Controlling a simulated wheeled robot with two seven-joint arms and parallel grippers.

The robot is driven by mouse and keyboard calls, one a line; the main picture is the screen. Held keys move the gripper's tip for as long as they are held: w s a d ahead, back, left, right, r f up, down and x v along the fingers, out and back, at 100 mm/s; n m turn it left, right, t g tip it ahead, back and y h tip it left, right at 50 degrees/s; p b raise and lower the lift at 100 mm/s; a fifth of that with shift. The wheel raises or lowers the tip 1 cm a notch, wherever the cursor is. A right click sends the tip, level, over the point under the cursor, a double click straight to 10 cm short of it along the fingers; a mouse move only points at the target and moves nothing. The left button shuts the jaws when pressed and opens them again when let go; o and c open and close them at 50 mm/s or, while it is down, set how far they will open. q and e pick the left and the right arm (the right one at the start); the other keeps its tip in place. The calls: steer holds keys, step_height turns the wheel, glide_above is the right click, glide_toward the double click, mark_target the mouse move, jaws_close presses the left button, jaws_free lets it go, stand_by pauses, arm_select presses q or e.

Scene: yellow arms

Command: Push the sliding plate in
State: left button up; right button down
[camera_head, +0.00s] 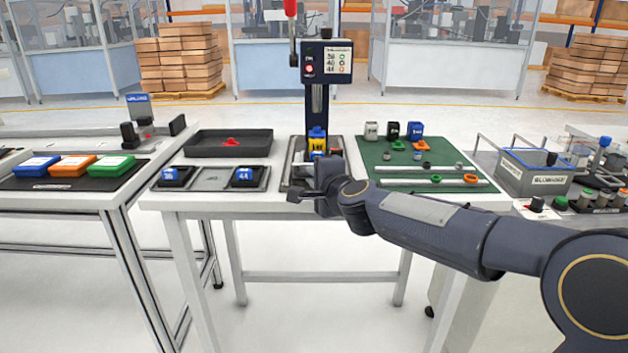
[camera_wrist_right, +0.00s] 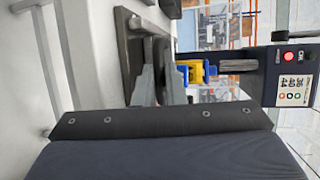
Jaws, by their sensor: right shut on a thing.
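The press station (camera_head: 318,100) stands upright at the middle of the table, with a blue and yellow part (camera_head: 317,142) at its foot. The sliding plate (camera_head: 299,176) is grey and lies at the front of this station, largely hidden by my right gripper. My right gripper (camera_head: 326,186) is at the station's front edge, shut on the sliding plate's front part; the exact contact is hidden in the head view. In the right wrist view its fingers (camera_wrist_right: 158,84) close at the grey plate, with the yellow part (camera_wrist_right: 197,72) just beyond. My left gripper is not in view.
A grey tray with two dark blue-topped blocks (camera_head: 171,176) lies left of the station, with a black tray (camera_head: 229,143) behind it. A green mat (camera_head: 400,172) with small parts lies to the right. My right arm crosses over the table's front right.

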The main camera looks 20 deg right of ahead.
steer(key=c, duration=1.5)
jaws_free()
steer(key=shift+s, duration=0.1)
